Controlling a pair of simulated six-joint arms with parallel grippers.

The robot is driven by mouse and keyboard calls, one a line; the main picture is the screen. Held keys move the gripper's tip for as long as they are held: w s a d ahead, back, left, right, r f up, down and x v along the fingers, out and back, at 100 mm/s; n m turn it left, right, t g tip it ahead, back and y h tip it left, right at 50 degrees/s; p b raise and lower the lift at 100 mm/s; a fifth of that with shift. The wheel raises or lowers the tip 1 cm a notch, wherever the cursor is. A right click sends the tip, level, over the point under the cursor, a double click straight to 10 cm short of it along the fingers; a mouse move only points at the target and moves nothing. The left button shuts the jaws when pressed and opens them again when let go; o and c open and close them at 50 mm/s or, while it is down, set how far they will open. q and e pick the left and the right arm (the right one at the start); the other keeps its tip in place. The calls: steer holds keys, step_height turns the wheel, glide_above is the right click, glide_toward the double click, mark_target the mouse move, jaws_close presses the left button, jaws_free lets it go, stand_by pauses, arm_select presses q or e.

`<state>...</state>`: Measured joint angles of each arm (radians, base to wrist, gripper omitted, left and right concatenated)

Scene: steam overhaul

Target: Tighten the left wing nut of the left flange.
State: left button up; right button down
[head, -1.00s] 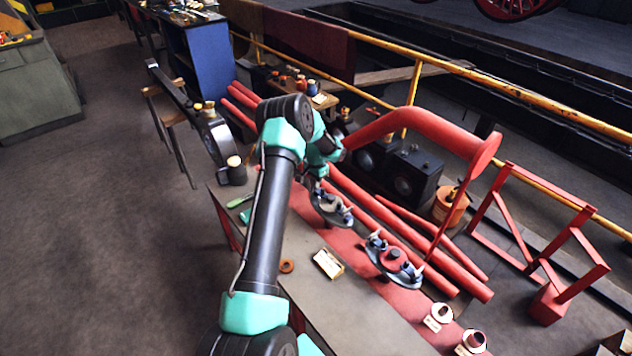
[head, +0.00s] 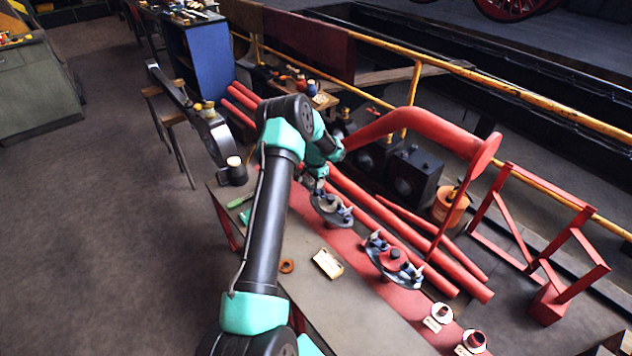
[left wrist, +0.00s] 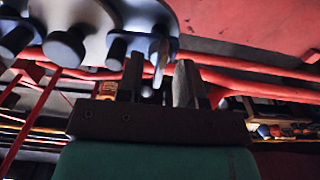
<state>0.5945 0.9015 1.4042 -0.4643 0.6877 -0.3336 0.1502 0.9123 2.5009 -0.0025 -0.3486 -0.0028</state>
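The left flange (head: 331,210) is a grey oval plate with blue-grey wing nuts, lying on the red strip of the bench. My left gripper (head: 318,188) is at the flange's far left end, pointing down; its fingertips are hard to make out in the head view. In the left wrist view, the flange (left wrist: 95,18) fills the upper left, with several dark knobs and studs. The two fingers of my left gripper (left wrist: 160,82) stand apart there, with a wing nut (left wrist: 160,55) at the gap between their tips. I cannot tell whether they touch it. My right gripper is not in view.
A second flange (head: 393,262) with a red centre lies nearer on the strip. A bent red pipe (head: 420,127) rises behind the flanges.

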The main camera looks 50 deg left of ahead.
arm_select(q)
step_height(320, 180, up, 17)
steer(key=shift+r, duration=0.2)
stand_by(0.7)
